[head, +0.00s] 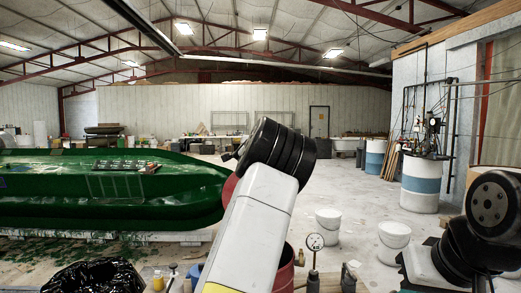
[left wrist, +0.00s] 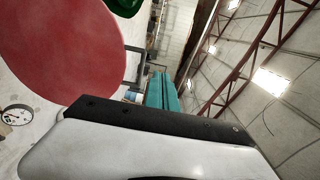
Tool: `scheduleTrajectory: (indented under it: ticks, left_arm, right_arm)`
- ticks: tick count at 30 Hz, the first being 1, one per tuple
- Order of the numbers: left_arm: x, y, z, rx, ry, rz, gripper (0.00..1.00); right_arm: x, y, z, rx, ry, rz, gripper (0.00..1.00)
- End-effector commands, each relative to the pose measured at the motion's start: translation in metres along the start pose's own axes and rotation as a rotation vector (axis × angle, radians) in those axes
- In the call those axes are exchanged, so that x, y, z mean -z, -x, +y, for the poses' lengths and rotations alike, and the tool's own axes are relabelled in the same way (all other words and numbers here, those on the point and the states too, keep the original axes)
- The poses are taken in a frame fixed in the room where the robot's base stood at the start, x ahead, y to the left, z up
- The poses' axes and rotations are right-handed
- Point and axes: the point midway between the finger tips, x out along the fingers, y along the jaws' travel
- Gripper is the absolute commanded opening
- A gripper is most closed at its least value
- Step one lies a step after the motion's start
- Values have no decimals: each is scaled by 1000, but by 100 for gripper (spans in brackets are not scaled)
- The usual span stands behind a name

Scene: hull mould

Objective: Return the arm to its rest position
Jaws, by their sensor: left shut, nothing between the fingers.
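My left arm (head: 255,225) rises through the middle of the head view, a white link ending in a black joint (head: 275,150). Its gripper cannot be seen in the head view. In the left wrist view, the two teal fingers of my left gripper (left wrist: 163,90) lie together, shut and empty, beyond its black and white housing. My right arm (head: 480,225) shows as black joints at the right edge. Its gripper cannot be made out.
A long green hull mould (head: 110,205) lies left. Open floor lies beyond.

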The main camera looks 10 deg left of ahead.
Motion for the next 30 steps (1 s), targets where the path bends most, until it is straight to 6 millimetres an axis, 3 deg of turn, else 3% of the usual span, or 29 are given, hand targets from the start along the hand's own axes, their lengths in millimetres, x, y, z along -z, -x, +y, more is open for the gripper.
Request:
scheduleTrajectory:
  ticks: [3,8,11,14,17,19,22,26,30]
  left_arm:
    - [1,17,-5,1,1,2,0]
    - [0,29,-7,-1,2,0,0]
    - [-12,34,-1,-22,43,-14,0]
    - [-41,45,21,-97,182,-55,0]
    - [-73,70,57,-218,406,-106,0]
    - [-87,97,84,-318,580,-141,0]
    - [-88,144,113,-458,802,-174,0]
    - [-74,215,134,-630,1036,-199,0]
    - [-50,304,145,-800,1214,-220,0]
  right_arm:
    - [0,0,0,0,0,0,0]
    - [0,0,0,0,0,0,0]
    - [0,0,0,0,0,0,0]
    - [0,0,0,0,0,0,0]
    - [0,0,0,0,0,0,0]
    - [0,0,0,0,0,0,0]
    - [0,0,0,0,0,0,0]
    - [0,0,0,0,0,0,0]
    - [0,0,0,0,0,0,0]
